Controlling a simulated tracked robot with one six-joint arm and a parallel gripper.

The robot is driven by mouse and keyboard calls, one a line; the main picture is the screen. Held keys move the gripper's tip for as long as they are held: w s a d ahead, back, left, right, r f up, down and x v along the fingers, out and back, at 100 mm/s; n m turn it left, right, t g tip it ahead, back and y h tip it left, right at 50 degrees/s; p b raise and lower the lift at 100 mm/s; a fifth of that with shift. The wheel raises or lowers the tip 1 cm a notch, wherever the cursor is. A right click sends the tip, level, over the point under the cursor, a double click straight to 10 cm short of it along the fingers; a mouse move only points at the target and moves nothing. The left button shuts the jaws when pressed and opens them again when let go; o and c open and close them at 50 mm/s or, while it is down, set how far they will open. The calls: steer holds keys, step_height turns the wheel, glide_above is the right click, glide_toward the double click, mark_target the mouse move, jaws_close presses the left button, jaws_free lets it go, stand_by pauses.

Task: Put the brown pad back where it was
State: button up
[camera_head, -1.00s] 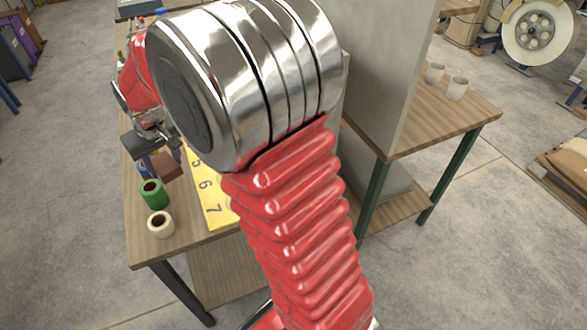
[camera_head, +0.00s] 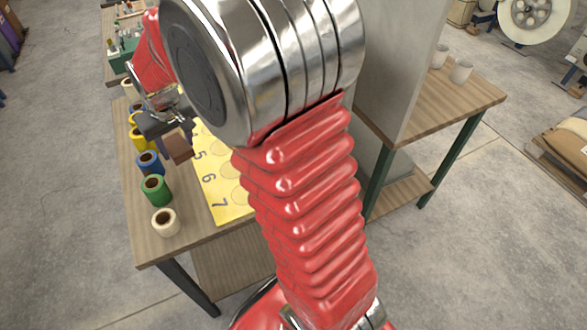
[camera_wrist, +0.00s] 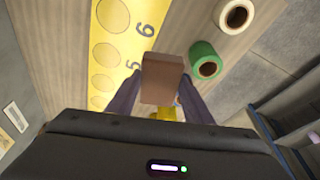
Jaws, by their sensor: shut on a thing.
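The brown pad (camera_head: 178,147) is a small brown block. My gripper (camera_head: 170,138) is shut on it and holds it over the table, between the row of tape rolls and the yellow numbered board (camera_head: 228,207). In the wrist view the brown pad (camera_wrist: 162,79) sits between the two dark fingers of my gripper (camera_wrist: 160,92). What lies straight below the pad is hidden. My red and silver arm covers much of the board in the head view.
Tape rolls stand along the table's left side: white (camera_head: 166,222), green (camera_head: 156,189), blue (camera_head: 150,163) and yellow (camera_head: 143,138). A grey upright panel (camera_head: 400,70) stands on the right. Two pale cups (camera_head: 461,71) are beyond it. The table's front strip is bare.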

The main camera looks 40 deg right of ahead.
steer(key=s+d+f+m, duration=0.1)
steer(key=s+d+f, duration=0.1)
steer(key=s, duration=0.2)
steer(key=s+d+f+m, duration=0.1)
steer(key=s+d+f, duration=0.1)
steer(key=s+d, duration=0.1)
steer(key=s+d+f, duration=0.2)
steer(key=s, duration=0.3)
steer(key=shift+d+m+h, duration=0.2)
steer(key=shift+m+h, duration=0.1)
steer(key=shift+m, duration=0.1)
steer(key=s+d, duration=0.1)
steer(key=d, duration=0.5)
steer(key=s+d+f, duration=0.1)
steer(key=s+d, duration=0.1)
steer(key=d, duration=0.4)
steer(key=s+d+f, duration=0.1)
steer(key=s+d, duration=0.1)
steer(key=d, duration=0.4)
steer(key=shift+s+d+f, duration=0.1)
steer(key=shift+s+d, duration=0.15)
steer(key=shift+d, duration=0.15)
steer(key=shift+f, duration=0.45)
steer(key=shift+f, duration=1.6)
steer(key=shift+d+f, duration=0.2)
steer(key=shift+f, duration=0.15)
